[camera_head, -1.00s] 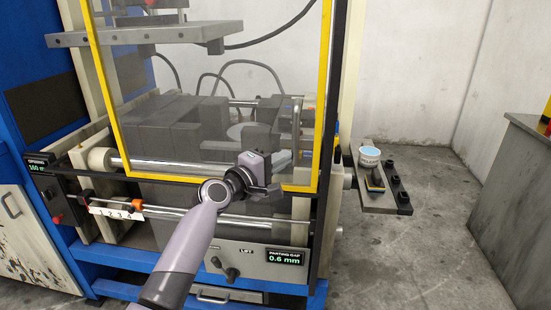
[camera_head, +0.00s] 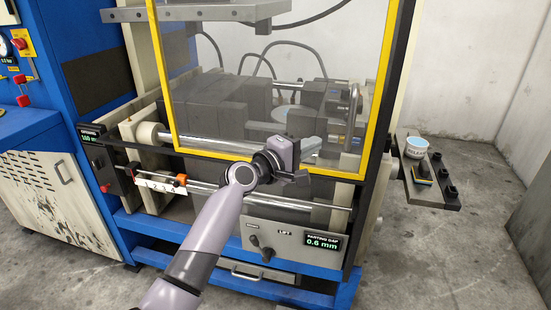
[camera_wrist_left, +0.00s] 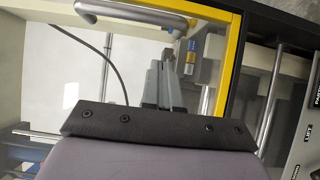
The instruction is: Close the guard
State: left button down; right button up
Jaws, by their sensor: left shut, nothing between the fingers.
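The guard (camera_head: 270,164) is a clear panel in a yellow frame across the front of the press. Its lower edge crosses behind my left gripper (camera_head: 309,146). A metal bar handle (camera_head: 354,108) stands upright near the guard's right edge. In the left wrist view the yellow frame (camera_wrist_left: 229,65) runs down the right of centre, and the curved handle (camera_wrist_left: 140,12) is at the top. My left gripper (camera_wrist_left: 166,68) is shut and empty, left of and below the handle in the head view, apart from it. Whether its fingers touch the panel cannot be told. My right gripper is out of view.
Dark blocks (camera_head: 212,103) and a metal rod sit behind the panel. A dark rail and a lower rod (camera_head: 225,193) cross below. A side shelf (camera_head: 430,192) holding a white tub (camera_head: 416,147) stands at the right. The floor (camera_head: 440,255) there is clear.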

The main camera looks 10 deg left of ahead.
pick_arm(q)
jog(key=v, duration=0.8)
jog(key=s+a+f+m+y, duration=0.1)
jog(key=s+a+f+y, duration=0.1)
jog(key=s+f, duration=0.35)
jog(key=s+a+f+m+g+y, duration=0.1)
jog(key=s+a+f+m+y, duration=0.1)
jog(key=f, duration=0.6)
jog(key=s+a+f+m+y, duration=0.1)
jog(key=s+a+f+y, duration=0.15)
jog(key=f, duration=0.45)
jog(key=s+a+f+m+g+y, duration=0.1)
jog(key=s+f+m, duration=0.3)
jog(key=s, duration=0.6)
jog(key=s+a+f+m+g+y, duration=0.1)
jog(key=s+a+f+m, duration=0.2)
jog(key=s+f, duration=0.4)
jog(key=s+m, duration=0.1)
jog(key=s, duration=0.2)
jog(key=shift+a+f+m+g, duration=0.3)
jog(key=shift+a+f+m, duration=0.05)
jog(key=shift+f+m, duration=0.05)
jog(key=shift+s, duration=0.15)
